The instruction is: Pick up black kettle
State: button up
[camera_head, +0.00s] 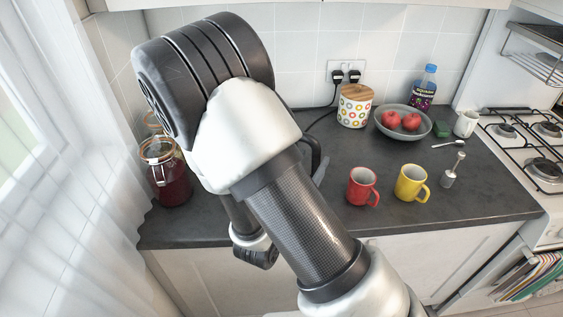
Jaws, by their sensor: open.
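The black kettle (317,153) is mostly hidden behind my arm in the head view. Only a dark curved part, which looks like its handle, shows at the arm's right edge, on the dark counter. My arm crosses the middle of the picture, and a lower link of it comes down in front of the counter's front edge. My gripper's fingers do not show, so I cannot tell where they are relative to the kettle.
On the dark counter (300,221), a red mug (361,187) and yellow mug (410,184) stand right of the kettle. Behind are a patterned canister (354,108) and a fruit bowl (403,134). A jar (170,182) stands left, a gas hob (540,150) right.

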jog(key=x, duration=0.7)
jog(key=shift+p, duration=0.35)
jog(key=shift+d+f, duration=0.1)
grip_shut()
dwell(0.9)
jog(key=shift+w+r, duration=0.1)
jog(key=shift+r, duration=0.1)
